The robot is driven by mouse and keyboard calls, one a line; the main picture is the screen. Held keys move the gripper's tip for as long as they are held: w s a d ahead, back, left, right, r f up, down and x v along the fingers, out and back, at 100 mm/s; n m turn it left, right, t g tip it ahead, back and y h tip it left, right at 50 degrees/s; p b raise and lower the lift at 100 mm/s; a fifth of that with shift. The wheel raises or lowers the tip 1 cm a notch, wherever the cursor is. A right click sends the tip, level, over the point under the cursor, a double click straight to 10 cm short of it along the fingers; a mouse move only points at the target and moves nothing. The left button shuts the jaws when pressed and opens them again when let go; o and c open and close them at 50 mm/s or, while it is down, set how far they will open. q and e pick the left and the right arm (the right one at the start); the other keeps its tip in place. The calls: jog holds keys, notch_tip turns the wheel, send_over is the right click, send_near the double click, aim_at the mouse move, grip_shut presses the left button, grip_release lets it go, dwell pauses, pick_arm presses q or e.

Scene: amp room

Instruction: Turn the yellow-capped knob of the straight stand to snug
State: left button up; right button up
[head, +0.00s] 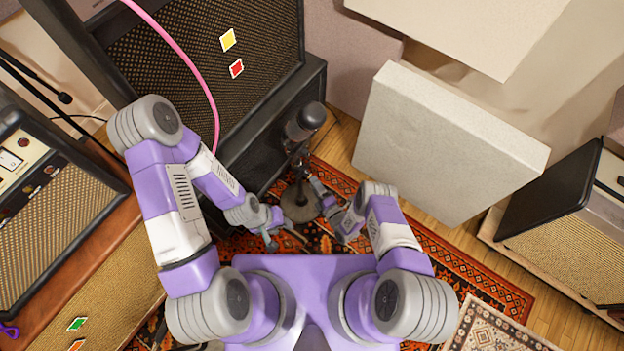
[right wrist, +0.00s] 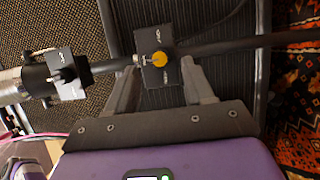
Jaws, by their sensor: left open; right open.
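The straight stand (right wrist: 215,46) crosses the right wrist view as a dark pole. A black block on it carries the yellow-capped knob (right wrist: 158,60), with small white marks around the knob. My right gripper (right wrist: 159,76) is open, with one finger on each side of the block and knob. I cannot tell whether the fingers touch it. In the head view the stand's round base (head: 300,203) stands on the rug, and my right gripper (head: 316,188) is beside the pole. My left gripper (head: 284,240) is open and empty, low in front of the base. The knob cannot be made out there.
A dark microphone (head: 305,122) tops the stand. A large speaker cabinet (head: 220,60) stands behind it at left, and a pale panel (head: 440,140) leans at right. Amps flank both sides. A second black block (right wrist: 66,74) sits on the pole at left.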

jog(key=shift+v, duration=2.3)
jog(key=w+d+r+m+g+h+p, duration=0.1)
jog(key=d+r+m+g+h+p, duration=0.55)
jog(key=m, duration=0.85)
jog(key=s+r+m+g+y+p, duration=0.1)
jog(key=s+r+m+g+p, duration=0.1)
jog(key=s+r+m+g, duration=0.6)
jog(key=s+r+m, duration=0.4)
jog(key=s+r, duration=0.4)
jog(key=r, duration=0.1)
jog(key=shift+s+a+r, duration=0.2)
jog(key=shift+s+a, duration=0.1)
jog(key=shift+a, duration=0.05)
